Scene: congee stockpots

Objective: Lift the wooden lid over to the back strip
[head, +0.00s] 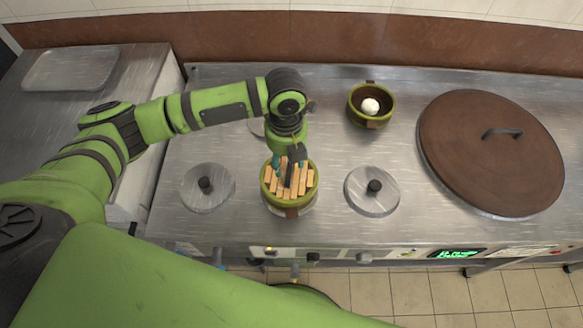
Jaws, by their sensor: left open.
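A round cover of pale wooden slats (272,184) lies in the green rim of a pot (291,208) at the front middle of the steel counter. A dark upright piece stands at its middle, possibly a handle. My left gripper (290,168) points down right over the slats, its teal-tipped fingers apart around the dark piece. Contact cannot be told, as the gripper hides part of the cover. A large brown round lid (480,165) with a black handle lies at the right. The back strip of the counter (240,75) is bare steel. My right gripper is not in view.
A green pot (388,115) with a white ball (370,106) inside stands near the back. Steel lids with black knobs lie left (208,190) and right (372,195) of the slatted cover. Another round plate is partly behind my arm. A tray (70,68) rests on the left counter.

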